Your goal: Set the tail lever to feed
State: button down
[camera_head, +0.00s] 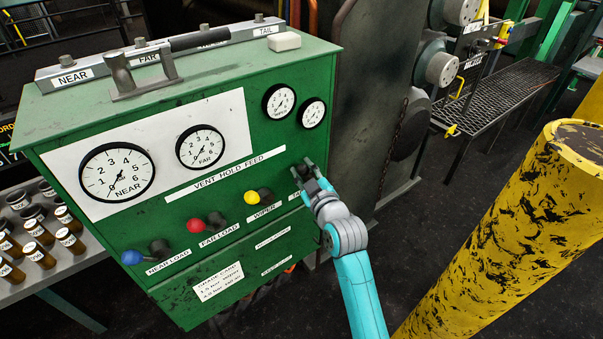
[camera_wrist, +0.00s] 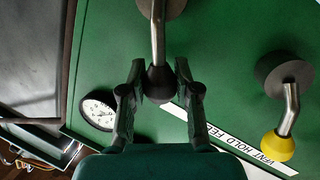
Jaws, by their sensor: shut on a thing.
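The tail lever is a bare metal stalk with a dark knob (camera_wrist: 159,84), seen in the wrist view coming down from a round hub (camera_wrist: 161,6) at the top edge. My gripper (camera_wrist: 159,94) has its two fingers around the knob, one on each side, shut on it. In the head view my gripper (camera_head: 309,171) is at the right end of the lever row on the green cabinet (camera_head: 318,62) and hides most of this lever. The VENT HOLD FEED strip (camera_head: 225,173) runs above the levers. I cannot tell exactly which word the tail lever points to.
The yellow-knobbed wiper lever (camera_wrist: 279,145) is close beside my gripper. Red (camera_head: 195,225) and blue (camera_head: 132,257) knobs are farther left. A small gauge (camera_wrist: 99,110) is near one finger. A scuffed yellow post (camera_head: 520,220) stands right of my arm.

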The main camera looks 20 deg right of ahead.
jog(key=d+m, duration=0.1)
jog(key=m, duration=0.1)
jog(key=w+d+r+m+g, duration=0.1)
jog(key=m, duration=0.1)
jog(key=shift+d, duration=0.3)
jog(key=shift+w+d+m+g+y, duration=0.2)
jog(key=shift+d+m+g+y, duration=0.25)
jog(key=shift+d+m, duration=0.55)
jog(key=shift+w+d+f+m+g+y, duration=0.15)
jog(key=shift+d+m, duration=0.15)
jog(key=shift+m, duration=0.3)
jog(key=shift+w+d+f+m+g+y, duration=0.1)
jog(key=shift+d+m, duration=0.2)
jog(key=shift+m, duration=0.3)
jog(key=shift+w+d+f+m+g+y, duration=0.15)
jog(key=shift+d+f+m+y, duration=0.3)
jog(key=shift+m, duration=0.4)
jog(key=shift+w+d+f+m+g+y, duration=0.2)
jog(key=shift+d+m+y, duration=0.15)
jog(key=shift+d+m, duration=0.35)
jog(key=shift+a, duration=0.1)
jog(key=c, duration=0.8)
grip_release()
